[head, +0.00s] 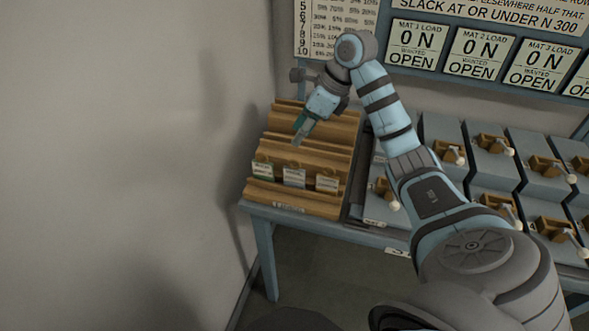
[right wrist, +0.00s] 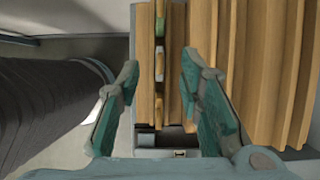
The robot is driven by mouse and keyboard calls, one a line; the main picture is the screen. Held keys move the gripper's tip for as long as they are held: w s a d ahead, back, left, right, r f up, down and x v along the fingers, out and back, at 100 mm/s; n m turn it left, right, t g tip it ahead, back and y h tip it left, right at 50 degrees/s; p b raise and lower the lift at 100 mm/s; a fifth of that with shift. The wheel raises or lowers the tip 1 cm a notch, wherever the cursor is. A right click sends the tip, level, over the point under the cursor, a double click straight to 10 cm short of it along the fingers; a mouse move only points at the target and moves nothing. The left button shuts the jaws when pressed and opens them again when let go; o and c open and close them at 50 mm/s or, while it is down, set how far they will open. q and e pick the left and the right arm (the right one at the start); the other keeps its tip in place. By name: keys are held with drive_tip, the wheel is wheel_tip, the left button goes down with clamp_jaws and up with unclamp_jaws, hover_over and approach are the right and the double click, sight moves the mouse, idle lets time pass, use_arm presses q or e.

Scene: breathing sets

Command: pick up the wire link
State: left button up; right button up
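A stepped wooden rack (head: 300,204) stands at the left end of the bench. Three small tabs with pale labels stand in a row near its front: a left tab (head: 262,171), a middle tab (head: 294,178) and a right tab (head: 327,184). I cannot make out which of them, if any, is the wire link. My right gripper (head: 299,139) hangs above the rack, behind the tabs. In the right wrist view the right gripper (right wrist: 160,68) is open and empty. The rack (right wrist: 278,70) lies below, with the tab row (right wrist: 160,62) between the fingers. My left gripper is out of view.
Grey stepped units (head: 440,128) with wooden blocks and pale knobs fill the bench to the right. Load signs (head: 415,45) hang on the wall behind. A plain wall (head: 120,160) closes off the left side. The bench edge (head: 325,228) runs in front of the rack.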

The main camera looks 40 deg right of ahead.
sight(291, 168)
wheel_tip(291, 168, down, 4)
drive_tip(key=b, duration=0.3)
drive_tip(key=shift+d+r, duration=0.1)
drive_tip(key=shift+r, duration=0.05)
drive_tip(key=b+x, duration=0.5)
drive_tip(key=x, duration=0.1)
drive_tip(key=shift+w, duration=0.15)
drive_tip(key=f, duration=0.2)
drive_tip(key=f+b, duration=0.1)
drive_tip(key=f, duration=0.1)
drive_tip(key=shift+a, duration=0.25)
drive_tip(key=shift+w+f, duration=0.1)
drive_tip(key=shift+f, duration=0.25)
drive_tip(key=shift+w+a, duration=0.1)
drive_tip(key=shift+c, duration=0.4)
clamp_jaws()
